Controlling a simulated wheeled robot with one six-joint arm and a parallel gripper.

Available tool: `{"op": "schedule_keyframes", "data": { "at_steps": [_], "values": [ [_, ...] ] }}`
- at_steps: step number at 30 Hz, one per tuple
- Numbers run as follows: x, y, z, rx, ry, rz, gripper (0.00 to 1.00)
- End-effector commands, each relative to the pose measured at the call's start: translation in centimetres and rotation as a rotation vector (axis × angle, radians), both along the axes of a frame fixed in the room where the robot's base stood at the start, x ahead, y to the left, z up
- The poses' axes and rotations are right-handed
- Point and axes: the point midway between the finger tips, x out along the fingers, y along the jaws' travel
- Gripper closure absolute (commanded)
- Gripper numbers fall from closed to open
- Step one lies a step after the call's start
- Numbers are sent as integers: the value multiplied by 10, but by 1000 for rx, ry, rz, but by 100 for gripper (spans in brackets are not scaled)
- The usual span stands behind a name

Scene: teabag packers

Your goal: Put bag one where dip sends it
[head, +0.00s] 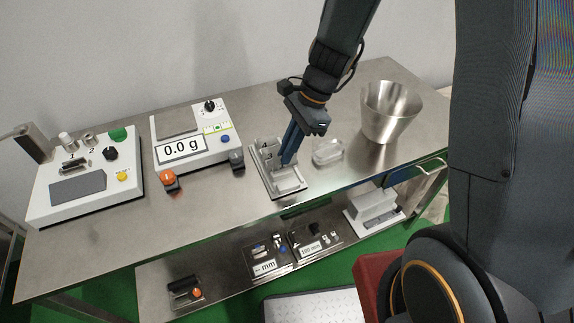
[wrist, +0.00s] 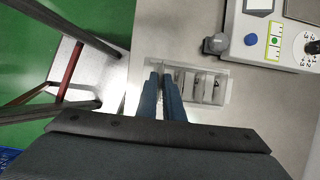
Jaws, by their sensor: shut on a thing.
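My gripper (head: 288,160) points down into a pale slotted rack (head: 291,181) near the middle of the bench. Its two blue fingers are shut close together on a thing. That thing is hidden between them, so I cannot tell whether it is bag one. In the wrist view, the fingertips (wrist: 161,76) are at the left end of the rack (wrist: 228,82), beside its row of slots. A few small dark items show in the slots. I cannot make out any label reading dip or bag one.
A scale (head: 218,151) reading 0.0 g and a white machine (head: 118,174) with knobs stand left of the rack. A clear dish (head: 327,151) and a metal bucket (head: 382,122) stand right. Boxed devices (head: 265,267) lie on the lower shelf. The bench's front left is clear.

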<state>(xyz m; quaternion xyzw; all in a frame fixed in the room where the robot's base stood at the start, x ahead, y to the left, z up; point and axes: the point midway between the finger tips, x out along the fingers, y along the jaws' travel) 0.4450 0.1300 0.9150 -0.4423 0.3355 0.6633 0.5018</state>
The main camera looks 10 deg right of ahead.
Motion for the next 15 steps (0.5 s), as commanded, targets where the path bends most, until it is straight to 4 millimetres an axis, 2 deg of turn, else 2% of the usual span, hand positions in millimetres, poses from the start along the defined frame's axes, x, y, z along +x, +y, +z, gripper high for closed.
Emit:
{"op": "schedule_keyframes", "data": {
  "at_steps": [15],
  "values": [
    [0,-2,-55,0,2,-1,100]
  ]
}}
